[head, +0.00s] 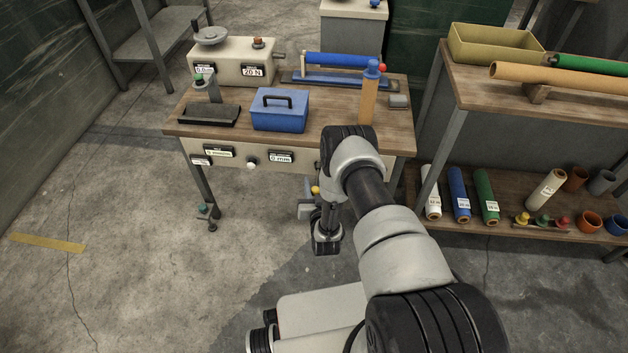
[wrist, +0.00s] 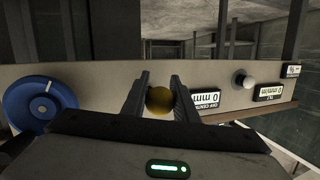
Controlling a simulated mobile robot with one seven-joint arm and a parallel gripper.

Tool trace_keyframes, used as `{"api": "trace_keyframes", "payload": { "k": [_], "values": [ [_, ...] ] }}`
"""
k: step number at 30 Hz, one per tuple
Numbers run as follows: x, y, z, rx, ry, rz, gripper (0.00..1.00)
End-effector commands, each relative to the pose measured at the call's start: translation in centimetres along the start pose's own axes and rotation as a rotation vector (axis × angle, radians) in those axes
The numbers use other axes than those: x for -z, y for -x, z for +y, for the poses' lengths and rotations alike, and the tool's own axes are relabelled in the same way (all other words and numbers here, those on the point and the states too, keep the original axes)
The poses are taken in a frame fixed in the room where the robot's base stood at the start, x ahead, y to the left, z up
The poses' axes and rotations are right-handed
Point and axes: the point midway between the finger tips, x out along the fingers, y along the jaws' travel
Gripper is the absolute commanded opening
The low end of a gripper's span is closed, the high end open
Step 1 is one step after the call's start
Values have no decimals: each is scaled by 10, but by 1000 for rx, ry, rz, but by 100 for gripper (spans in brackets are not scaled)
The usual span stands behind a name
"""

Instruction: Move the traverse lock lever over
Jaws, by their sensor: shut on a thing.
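A yellow ball knob (wrist: 159,101), apparently the end of the traverse lock lever, sits between the fingers of my gripper (wrist: 159,88) in the wrist view. The dark fingers touch it from both sides, so the gripper is shut on it. In the head view the yellow knob (head: 315,190) shows as a small spot below the bench's front panel, beside my gripper (head: 313,198). The lever's shaft and pivot are hidden, so I cannot tell its angle.
A blue round wheel (wrist: 40,104) is on the panel left of the fingers in the wrist view. A white knob (wrist: 247,81) and display plates (wrist: 206,98) are to the right. The bench top (head: 335,110) holds a blue box (head: 280,109). Open floor (head: 170,260) lies front left.

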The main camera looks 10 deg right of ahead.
Motion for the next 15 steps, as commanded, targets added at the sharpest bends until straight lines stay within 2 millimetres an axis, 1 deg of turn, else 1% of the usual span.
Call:
{"api": "trace_keyframes", "payload": {
  "k": [1,15],
  "values": [
    [13,2,-2,-3,-12,-37,0],
    [30,10,-6,-39,-114,-425,0]
  ]
}}
